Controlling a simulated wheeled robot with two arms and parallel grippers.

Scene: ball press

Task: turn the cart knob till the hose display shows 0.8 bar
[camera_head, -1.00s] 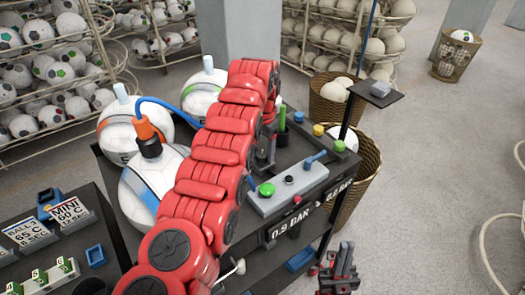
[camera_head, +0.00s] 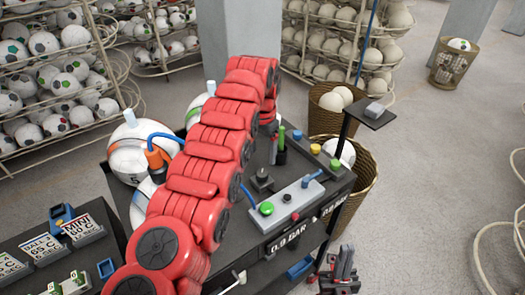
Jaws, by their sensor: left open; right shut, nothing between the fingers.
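The black cart (camera_head: 342,183) carries a grey control block (camera_head: 293,205). On the block are a green button (camera_head: 267,208), a small black knob (camera_head: 287,198) and a blue lever (camera_head: 312,178). Another dark knob-like part (camera_head: 262,180) stands behind the block. A front display (camera_head: 287,237) reads 0.9 BAR; a second display to its right is too small to read surely. My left arm crosses above the cart; its gripper (camera_head: 270,128) is open, mostly hidden beneath the red wrist. My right gripper (camera_head: 342,265) is shut and empty, low beside the cart's front right corner.
White balls (camera_head: 128,160) stand on the cart's left, partly behind my arm. A post with a small shelf (camera_head: 372,116) and a wicker basket (camera_head: 362,188) border its right side. A label table (camera_head: 100,250) is at lower left. Floor at right is mostly clear.

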